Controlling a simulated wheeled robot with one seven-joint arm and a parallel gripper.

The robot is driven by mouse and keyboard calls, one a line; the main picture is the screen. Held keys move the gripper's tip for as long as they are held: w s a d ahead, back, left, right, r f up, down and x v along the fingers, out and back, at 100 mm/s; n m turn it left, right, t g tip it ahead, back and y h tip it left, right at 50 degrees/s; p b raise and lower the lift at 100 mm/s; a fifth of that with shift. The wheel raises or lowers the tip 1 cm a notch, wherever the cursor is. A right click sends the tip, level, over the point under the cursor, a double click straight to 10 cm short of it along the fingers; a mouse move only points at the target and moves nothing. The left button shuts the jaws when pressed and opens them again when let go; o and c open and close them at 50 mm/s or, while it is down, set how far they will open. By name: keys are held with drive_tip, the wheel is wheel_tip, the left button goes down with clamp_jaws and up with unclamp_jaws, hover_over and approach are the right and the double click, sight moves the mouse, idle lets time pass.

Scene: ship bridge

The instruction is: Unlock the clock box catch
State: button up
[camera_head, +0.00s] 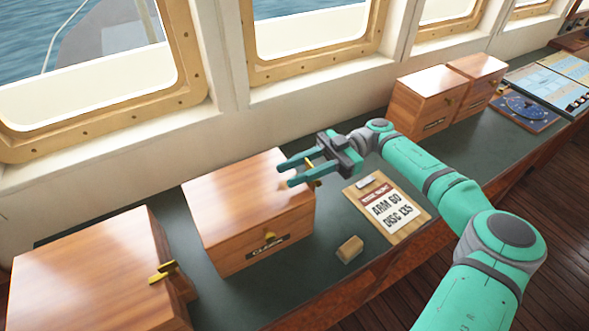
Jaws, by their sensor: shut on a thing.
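The middle wooden box (235,200) sits on the dark green counter. A brass knob (270,236) and a dark label (268,246) are on its front; the label, too small to read surely, may say "Clock". My green gripper (286,176) is at this box's upper right edge, with its fingers reaching left over it. A small brass piece (309,163), apparently the box's catch, shows between the fingers, and the gripper is shut on it. The catch's lower part and its exact position are hidden by the fingers.
A left wooden box (85,270) has a brass catch (163,271) on its right edge. A clipboard (390,210) and a small wooden block (350,249) lie right of the middle box. Two boxes (425,98) stand farther back, near windows. My arm crosses the right side.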

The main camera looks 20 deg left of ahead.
sight(311, 165)
drive_tip(key=shift+s, duration=0.1)
idle(0.3)
drive_tip(key=o, duration=1)
drive_tip(key=shift+o, duration=0.2)
drive_tip(key=shift+v, duration=3.75)
